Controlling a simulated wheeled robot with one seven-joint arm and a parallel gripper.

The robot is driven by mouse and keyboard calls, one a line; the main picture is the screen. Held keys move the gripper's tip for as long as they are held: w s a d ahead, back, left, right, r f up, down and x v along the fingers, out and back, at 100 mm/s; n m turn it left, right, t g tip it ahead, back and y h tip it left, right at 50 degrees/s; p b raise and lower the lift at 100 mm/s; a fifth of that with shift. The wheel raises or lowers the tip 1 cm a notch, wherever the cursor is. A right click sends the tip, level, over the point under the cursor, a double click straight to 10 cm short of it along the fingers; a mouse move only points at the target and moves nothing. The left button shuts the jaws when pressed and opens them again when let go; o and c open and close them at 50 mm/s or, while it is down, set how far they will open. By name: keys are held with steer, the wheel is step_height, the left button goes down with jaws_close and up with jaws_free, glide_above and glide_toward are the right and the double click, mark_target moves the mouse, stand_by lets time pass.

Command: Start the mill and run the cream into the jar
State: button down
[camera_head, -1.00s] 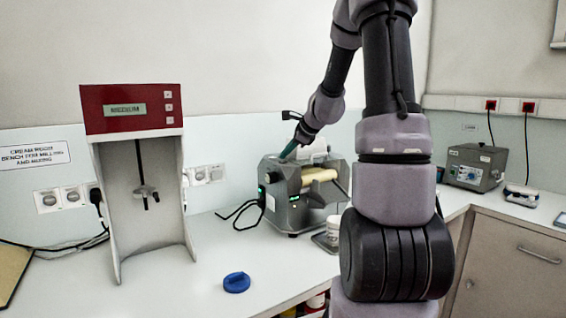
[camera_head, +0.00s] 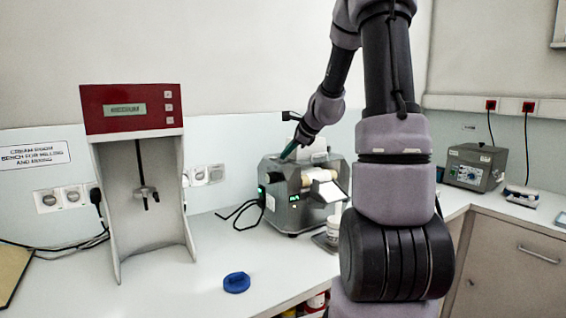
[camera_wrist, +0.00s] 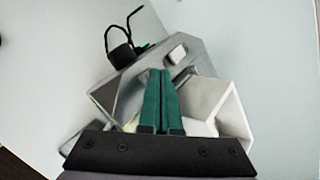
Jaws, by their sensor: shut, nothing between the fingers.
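The mill (camera_head: 275,205) is a grey bench machine with pale rollers (camera_head: 312,176) and small green lit displays on its near side. A white plate (camera_head: 328,191) sits tilted at the front of the rollers. The white jar (camera_head: 333,226) stands low in front of the mill, partly hidden by my arm. My gripper (camera_head: 287,154) is over the mill's top, its teal fingers pointing down. In the wrist view the fingers (camera_wrist: 161,72) are together and empty, above the grey mill body (camera_wrist: 135,90). Whether they touch it I cannot tell.
A red-topped mixer stand (camera_head: 130,110) stands on the left of the bench. A blue lid (camera_head: 236,282) lies on the bench in front. A black cable (camera_head: 240,212) lies beside the mill. A grey instrument (camera_head: 475,167) stands on the right bench. The bench between the stand and the mill is mostly clear.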

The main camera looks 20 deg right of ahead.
steer(key=shift+r, duration=0.6)
steer(key=shift+r, duration=2.5)
steer(key=s+a+r+n+g, duration=0.1)
steer(key=s+a+r+n, duration=0.2)
steer(key=s+a+n, duration=0.3)
steer(key=s+a+r+n, duration=0.3)
steer(key=s+r, duration=0.1)
steer(key=s, duration=0.5)
steer(key=s+a+f+n+h, duration=0.1)
steer(key=s+a+n, duration=0.1)
steer(key=s+n, duration=0.7)
steer(key=s, duration=0.7)
steer(key=shift+s+f+h, duration=0.2)
steer(key=shift+s+h, duration=0.1)
